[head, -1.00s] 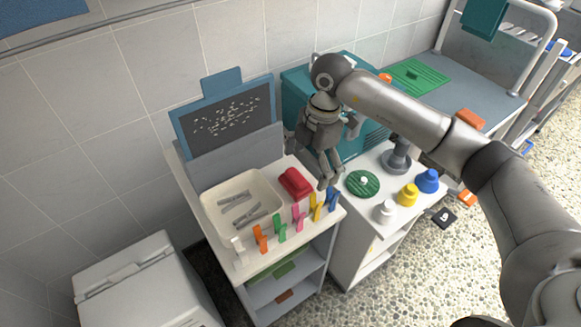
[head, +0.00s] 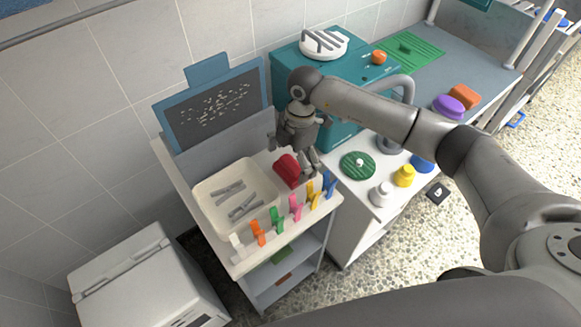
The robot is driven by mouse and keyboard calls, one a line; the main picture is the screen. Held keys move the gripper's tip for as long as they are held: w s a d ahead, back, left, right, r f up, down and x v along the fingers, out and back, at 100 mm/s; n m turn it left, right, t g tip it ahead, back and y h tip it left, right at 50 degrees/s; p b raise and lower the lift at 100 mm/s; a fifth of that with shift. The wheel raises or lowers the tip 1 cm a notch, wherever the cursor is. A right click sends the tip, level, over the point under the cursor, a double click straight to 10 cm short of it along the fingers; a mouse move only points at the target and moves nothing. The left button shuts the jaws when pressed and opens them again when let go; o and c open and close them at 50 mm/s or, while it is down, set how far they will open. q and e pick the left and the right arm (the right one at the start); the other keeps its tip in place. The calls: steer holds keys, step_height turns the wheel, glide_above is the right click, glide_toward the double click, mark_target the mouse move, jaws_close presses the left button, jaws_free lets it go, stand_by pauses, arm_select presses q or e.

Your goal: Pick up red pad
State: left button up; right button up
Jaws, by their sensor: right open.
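The red pad (head: 287,171) lies on the white cart top, between the cream tray and my right gripper. My right gripper (head: 302,168) is open and points down at the pad's right side, with its fingers close to it. The fingers partly cover the pad's right end, and I cannot tell whether they touch it. My left gripper is not in view.
The cream tray (head: 202,212) holds grey tongs-like pieces. Several coloured clips, one of them orange (head: 258,232), stand along the cart's front edge. A teal box (head: 338,132) stands behind my gripper. A green disc (head: 357,165) lies on the white counter to the right.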

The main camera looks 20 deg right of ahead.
mark_target(290, 162)
step_height(290, 162, down, 2)
steer(key=shift+a+f, duration=0.1)
steer(key=shift+a, duration=0.05)
steer(key=c, duration=1)
steer(key=shift+r, duration=0.2)
step_height(290, 162, up, 10)
steer(key=shift+f, duration=0.1)
